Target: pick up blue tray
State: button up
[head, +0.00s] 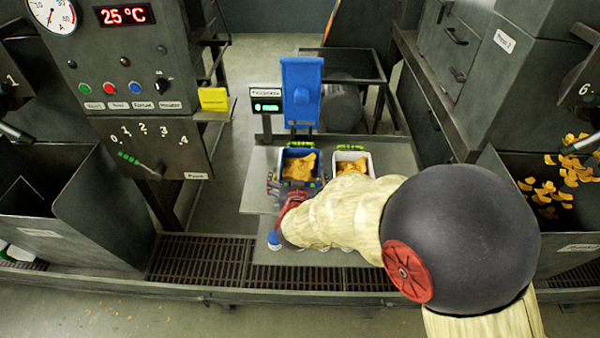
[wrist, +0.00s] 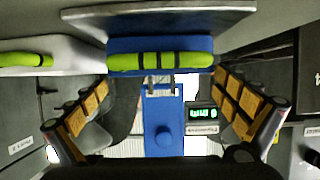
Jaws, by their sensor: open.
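The blue tray (head: 281,168) holds orange chip-like pieces and stands on the grey stand in the head view. In the wrist view, its blue wall (wrist: 202,44) and green banded handle show ahead of my gripper (wrist: 161,84). In the head view my gripper (head: 290,190) is at the near side of the blue tray, partly hidden by my arm. I cannot tell whether it touches the tray.
A white tray (head: 371,166) with similar pieces stands just right of the blue one. An upright blue panel (head: 302,90) and a small display (head: 266,106) are behind them. Large grey machines flank the stand (head: 262,165). A floor grate (head: 200,260) runs in front.

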aim_at(300, 172)
jog(key=shift+x, duration=1.15)
jog(key=b+x, duration=0.1)
jog(key=x, duration=0.1)
jog(key=b+x, duration=0.1)
jog(key=x, duration=0.1)
jog(key=shift+f, duration=0.35)
jog(key=shift+w, duration=0.4)
jog(key=c, duration=0.3)
jog(key=c, duration=0.8)
jog(key=shift+o, duration=0.2)
